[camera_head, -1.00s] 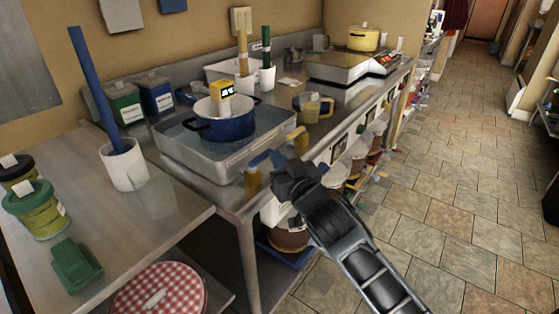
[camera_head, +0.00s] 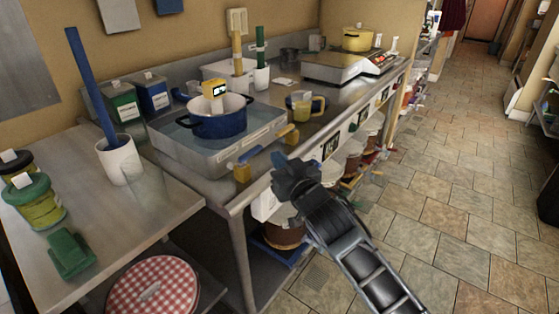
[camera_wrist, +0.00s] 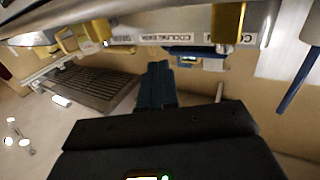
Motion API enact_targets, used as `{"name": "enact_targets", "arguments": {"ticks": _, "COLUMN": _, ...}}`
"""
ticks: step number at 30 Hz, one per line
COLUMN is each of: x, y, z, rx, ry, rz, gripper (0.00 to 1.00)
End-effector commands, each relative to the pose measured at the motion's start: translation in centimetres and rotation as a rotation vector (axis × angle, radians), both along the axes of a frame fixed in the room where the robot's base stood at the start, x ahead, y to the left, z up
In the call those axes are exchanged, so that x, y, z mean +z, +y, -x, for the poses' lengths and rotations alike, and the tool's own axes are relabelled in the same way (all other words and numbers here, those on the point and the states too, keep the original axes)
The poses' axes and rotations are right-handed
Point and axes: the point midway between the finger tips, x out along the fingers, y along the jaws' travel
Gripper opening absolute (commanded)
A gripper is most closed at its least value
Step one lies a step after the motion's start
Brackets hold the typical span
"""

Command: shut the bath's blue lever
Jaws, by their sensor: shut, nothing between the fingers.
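The bath (camera_head: 205,160) is a shallow metal basin on the counter, with a blue pot (camera_head: 222,122) standing in it. Its blue lever (camera_head: 249,155) sits on a yellow valve body (camera_head: 242,172) at the basin's front corner. In the head view it runs slantwise, its right end near my gripper. My gripper (camera_head: 279,162) is shut and empty, just right of the lever, with a small gap showing between them. In the wrist view my fingertips (camera_wrist: 156,70) point toward a blue bar (camera_wrist: 195,52), likely the lever, below a label strip. Contact there cannot be told.
A second valve (camera_head: 291,138), orange-yellow, is on the bath's front right of the blue lever. A yellow-handled jug (camera_head: 306,105) stands behind it. Buckets (camera_head: 284,236) sit on a shelf beneath the counter. The tiled floor (camera_head: 450,190) to the right is open.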

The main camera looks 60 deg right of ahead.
Motion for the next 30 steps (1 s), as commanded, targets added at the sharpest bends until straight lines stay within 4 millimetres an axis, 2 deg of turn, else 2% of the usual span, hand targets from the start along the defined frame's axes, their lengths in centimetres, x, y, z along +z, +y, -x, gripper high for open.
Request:
{"name": "enact_targets", "arguments": {"ticks": 2, "x": -0.1, "y": 0.0, "z": 0.2, "rx": 0.0, "ry": 0.001, "rz": -0.001, "gripper": 0.0}}
{"name": "enact_targets", "arguments": {"ticks": 11, "x": -0.2, "y": 0.3, "z": 3.6, "rx": 0.0, "ry": 0.003, "rz": 0.001, "gripper": 0.0}}
{"name": "enact_targets", "arguments": {"ticks": 21, "x": -0.2, "y": 0.8, "z": 8.5, "rx": 0.0, "ry": 0.004, "rz": 0.0, "gripper": 0.0}}
{"name": "enact_targets", "arguments": {"ticks": 30, "x": 0.0, "y": 1.0, "z": 10.0, "rx": 0.001, "ry": 0.001, "rz": -0.001, "gripper": 0.0}}
